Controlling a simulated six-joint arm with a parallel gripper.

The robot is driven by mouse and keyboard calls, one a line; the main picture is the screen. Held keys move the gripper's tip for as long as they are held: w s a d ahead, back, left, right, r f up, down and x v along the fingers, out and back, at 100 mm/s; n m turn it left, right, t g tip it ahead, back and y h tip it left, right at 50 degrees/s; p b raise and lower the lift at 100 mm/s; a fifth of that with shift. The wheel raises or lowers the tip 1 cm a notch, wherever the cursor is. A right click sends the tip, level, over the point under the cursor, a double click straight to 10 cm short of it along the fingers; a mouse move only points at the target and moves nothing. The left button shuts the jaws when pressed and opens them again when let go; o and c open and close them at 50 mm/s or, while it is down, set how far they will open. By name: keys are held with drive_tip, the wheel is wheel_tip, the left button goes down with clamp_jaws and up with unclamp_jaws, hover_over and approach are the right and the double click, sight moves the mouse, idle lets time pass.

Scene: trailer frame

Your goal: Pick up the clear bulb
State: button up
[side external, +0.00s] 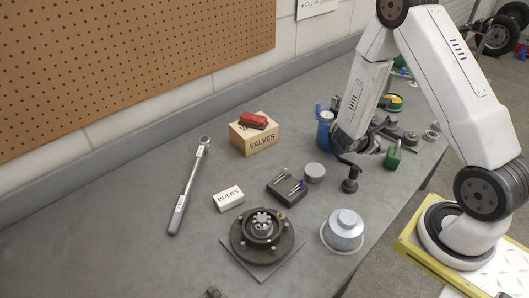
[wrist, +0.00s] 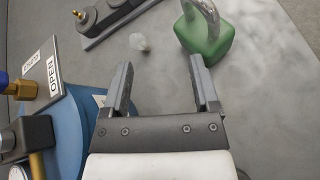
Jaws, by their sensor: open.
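A small clear, whitish piece that looks like the clear bulb (wrist: 139,42) lies on the grey bench in the wrist view, ahead of my gripper and nearer its left finger. My gripper (wrist: 161,74) is open, with nothing between its two dark fingers. The bulb is apart from both fingers. In the side view my wrist is low over the bench beside the blue canister, and the fingers are hard to make out there. I cannot make out the bulb in that view.
A green padlock (wrist: 207,35) sits just beyond the right finger; it also shows in the side view (side external: 393,157). A blue canister (side external: 325,130) is close on the left. A dark rail with fittings (wrist: 105,18) lies beyond the bulb. A BULBS box (side external: 229,198) stands farther off.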

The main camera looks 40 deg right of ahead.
sight(379, 138)
drive_tip(key=shift+w+d+f+n+t+h, duration=0.4)
drive_tip(key=shift+w+d+f+n+t, duration=0.15)
drive_tip(key=shift+d+f+n+t, duration=0.2)
drive_tip(key=shift+w+d+f+n+t+h, duration=0.45)
drive_tip(key=shift+d+f+n+t, duration=0.2)
drive_tip(key=shift+n, duration=0.2)
drive_tip(key=shift+d, duration=0.1)
drive_tip(key=shift+x, duration=3.85)
drive_tip(key=shift+w, duration=0.1)
drive_tip(key=c, duration=1)
